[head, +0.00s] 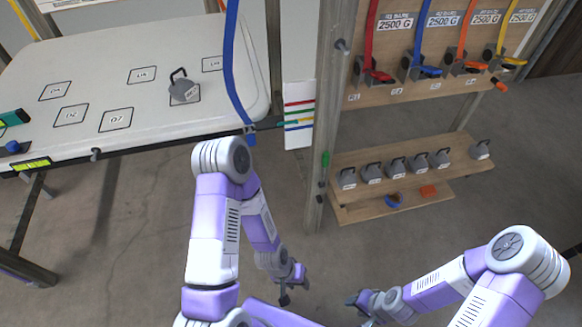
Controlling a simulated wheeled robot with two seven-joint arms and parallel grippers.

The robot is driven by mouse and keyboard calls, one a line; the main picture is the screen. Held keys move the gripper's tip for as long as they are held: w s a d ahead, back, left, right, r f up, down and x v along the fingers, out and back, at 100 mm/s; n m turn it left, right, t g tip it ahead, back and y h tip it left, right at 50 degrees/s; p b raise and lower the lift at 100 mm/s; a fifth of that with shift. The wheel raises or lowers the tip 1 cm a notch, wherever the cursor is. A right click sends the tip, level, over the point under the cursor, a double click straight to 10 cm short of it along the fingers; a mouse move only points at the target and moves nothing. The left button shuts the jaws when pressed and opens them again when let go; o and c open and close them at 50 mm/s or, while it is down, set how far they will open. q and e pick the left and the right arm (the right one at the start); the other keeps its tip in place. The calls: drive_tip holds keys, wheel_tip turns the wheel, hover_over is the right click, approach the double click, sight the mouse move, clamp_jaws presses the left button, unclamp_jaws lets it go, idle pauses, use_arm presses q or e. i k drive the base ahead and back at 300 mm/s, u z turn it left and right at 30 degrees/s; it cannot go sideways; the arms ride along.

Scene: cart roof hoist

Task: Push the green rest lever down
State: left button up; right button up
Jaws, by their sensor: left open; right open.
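A small green piece (325,159), which looks like the green rest lever, sits on the grey upright post (329,100) right of the white table. It appears roughly upright, but is too small to tell its exact position. A dark fitting (321,185) is below it on the post. My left gripper (291,293) is open and empty, low over the floor, below and left of the lever and well apart from it. My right gripper (357,303) is open and empty, low and right of the left one. Neither touches anything.
A white table (130,60) carries a grey weight (183,88) and marked squares. A blue strap (229,60) hangs at its right edge beside a card with coloured lines (299,138). Right of the post, a wooden shelf (400,201) holds several grey weights below coloured straps and buckles.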

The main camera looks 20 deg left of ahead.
sight(326, 155)
drive_tip(key=u, duration=0.4)
drive_tip(key=i, duration=1)
drive_tip(key=k, duration=0.5)
drive_tip(key=z, duration=1.9)
drive_tip(key=i, duration=1.05)
drive_tip(key=u, duration=2.7)
